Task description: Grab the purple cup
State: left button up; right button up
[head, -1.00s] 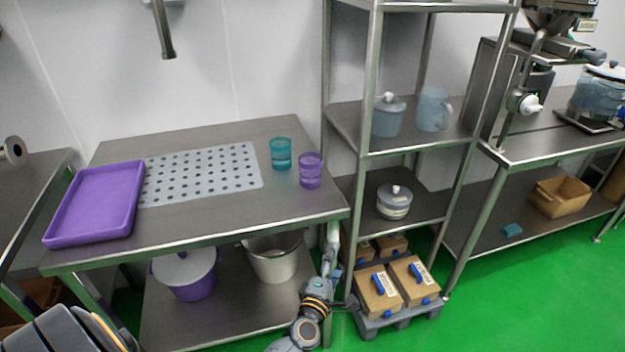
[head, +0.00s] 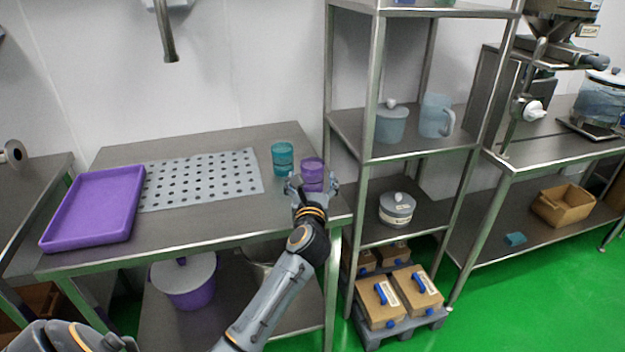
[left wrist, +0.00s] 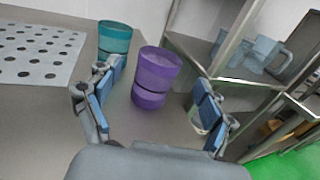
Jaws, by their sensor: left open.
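The purple cup (head: 312,170) stands upright on the steel table, near its right end. My left gripper (head: 312,186) is in front of the cup in the head view and hides its lower part. In the left wrist view the cup (left wrist: 154,78) stands ahead of my left gripper (left wrist: 158,92), between the lines of its two blue-padded fingers. The fingers are open and spread apart, with nothing held. My right gripper cannot be made out; part of another arm (head: 65,338) shows at the lower left.
A teal cup (head: 282,158) stands close by on the left, near the left finger in the wrist view. A perforated grey mat (head: 200,178) and a purple tray (head: 95,205) lie further left. A steel shelf rack (head: 372,90) stands just right of the table.

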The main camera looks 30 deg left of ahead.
aim_at(312, 172)
pick_arm(q)
jog(key=shift+f+x, duration=0.15)
jog(key=shift+x, duration=1.6)
jog(key=shift+f+x, duration=0.2)
jog(key=shift+x, duration=1.5)
jog(key=shift+c, duration=0.4)
jog(key=c, duration=1)
